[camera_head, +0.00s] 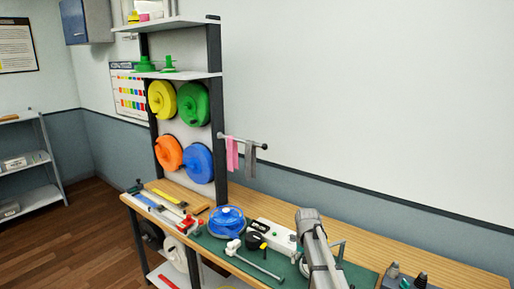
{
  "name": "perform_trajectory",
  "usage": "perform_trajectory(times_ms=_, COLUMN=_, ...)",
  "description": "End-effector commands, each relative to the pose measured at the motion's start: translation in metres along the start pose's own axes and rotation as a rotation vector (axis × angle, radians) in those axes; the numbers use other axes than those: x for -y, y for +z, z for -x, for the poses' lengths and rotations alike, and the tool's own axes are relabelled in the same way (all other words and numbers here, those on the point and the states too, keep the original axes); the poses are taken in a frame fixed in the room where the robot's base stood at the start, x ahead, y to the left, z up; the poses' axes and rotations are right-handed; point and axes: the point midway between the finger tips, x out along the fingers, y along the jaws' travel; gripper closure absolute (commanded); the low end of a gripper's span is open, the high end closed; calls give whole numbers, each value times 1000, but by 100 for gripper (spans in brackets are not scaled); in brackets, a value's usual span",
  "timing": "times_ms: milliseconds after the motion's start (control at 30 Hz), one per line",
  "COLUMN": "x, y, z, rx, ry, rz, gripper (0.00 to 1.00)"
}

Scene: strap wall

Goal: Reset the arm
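My grey arm (316,250) rises from the bottom edge, right of the middle, in front of the workbench. It covers part of the green mat (215,243) and of the bench top behind it. My gripper cannot be made out in this view, so I cannot see its fingers or whether it holds anything.
The wooden bench (450,268) carries a blue reel (227,220), a white box (272,236), a white-headed tool (234,247) and dark parts (394,273). A rack behind holds yellow (161,99), green (193,104), orange (168,154) and blue (198,163) reels. A bar (258,145) with straps juts right.

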Motion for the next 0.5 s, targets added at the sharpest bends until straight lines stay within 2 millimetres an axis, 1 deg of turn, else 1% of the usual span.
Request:
perform_trajectory(times_ms=33, x=-2, y=20, z=-9, rx=0, ry=0, rz=4, gripper=17)
perform_trajectory(times_ms=67, x=-3, y=28, z=-12, rx=0, ry=0, rz=7, gripper=17)
perform_trajectory(times_ms=167, x=-6, y=64, z=-25, rx=0, ry=0, rz=20, gripper=17)
perform_trajectory(times_ms=200, x=-8, y=80, z=-31, rx=0, ry=0, rz=26, gripper=17)
perform_trajectory(times_ms=267, x=-10, y=105, z=-40, rx=0, ry=0, rz=36, gripper=17)
perform_trajectory(times_ms=300, x=-11, y=120, z=-45, rx=0, ry=1, rz=42, gripper=17)
perform_trajectory(times_ms=400, x=-14, y=155, z=-56, rx=0, ry=1, rz=55, gripper=17)
perform_trajectory(times_ms=500, x=-17, y=182, z=-65, rx=0, ry=1, rz=68, gripper=17)
